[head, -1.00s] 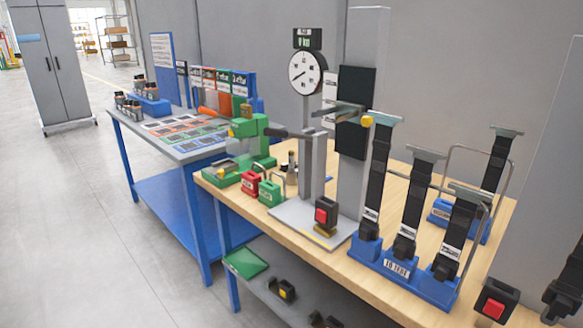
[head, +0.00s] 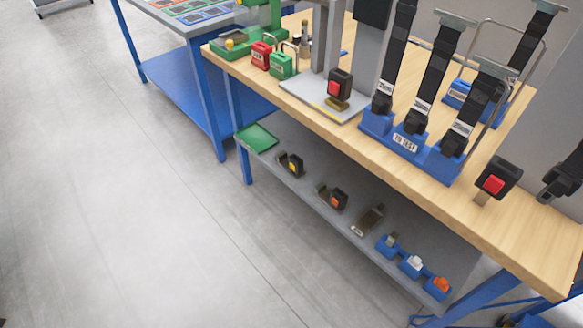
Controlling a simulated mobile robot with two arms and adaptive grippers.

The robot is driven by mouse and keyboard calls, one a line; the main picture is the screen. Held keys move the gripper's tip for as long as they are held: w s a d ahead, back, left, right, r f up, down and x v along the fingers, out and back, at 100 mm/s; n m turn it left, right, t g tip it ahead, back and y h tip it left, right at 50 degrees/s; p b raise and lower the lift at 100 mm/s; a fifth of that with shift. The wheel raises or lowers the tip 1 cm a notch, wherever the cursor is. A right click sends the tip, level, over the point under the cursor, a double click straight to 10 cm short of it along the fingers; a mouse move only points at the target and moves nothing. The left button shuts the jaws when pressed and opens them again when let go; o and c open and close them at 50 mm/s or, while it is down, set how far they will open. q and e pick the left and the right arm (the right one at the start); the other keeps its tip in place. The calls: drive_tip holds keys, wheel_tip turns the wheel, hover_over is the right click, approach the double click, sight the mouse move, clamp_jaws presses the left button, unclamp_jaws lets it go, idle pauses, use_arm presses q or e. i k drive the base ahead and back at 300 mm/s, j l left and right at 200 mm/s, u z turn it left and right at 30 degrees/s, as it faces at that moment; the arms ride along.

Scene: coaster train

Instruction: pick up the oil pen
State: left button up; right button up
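No object in the head view can be told for sure as the oil pen. A small slim upright item (head: 304,38) stands on the wooden bench (head: 240,58), behind the green padlock (head: 281,66) and left of the grey test stand. It is too small to identify, and its lower part is partly hidden by the padlock's shackle. Neither of my grippers is in view.
A red padlock (head: 261,54) stands beside the green one. A blue rack (head: 375,124) with black belt straps stands right of the test stand. The lower shelf (head: 318,192) holds a green tray (head: 256,137), several buckles and small blue holders (head: 411,265). Floor at left is clear.

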sight(304, 23)
drive_tip(key=z, duration=0.35)
drive_tip(key=i+j+z, duration=0.15)
drive_tip(key=j+z, duration=0.15)
drive_tip(key=i+j+z, duration=0.15)
drive_tip(key=j+z, duration=0.45)
drive_tip(key=j, duration=0.2)
drive_tip(key=i, duration=0.05)
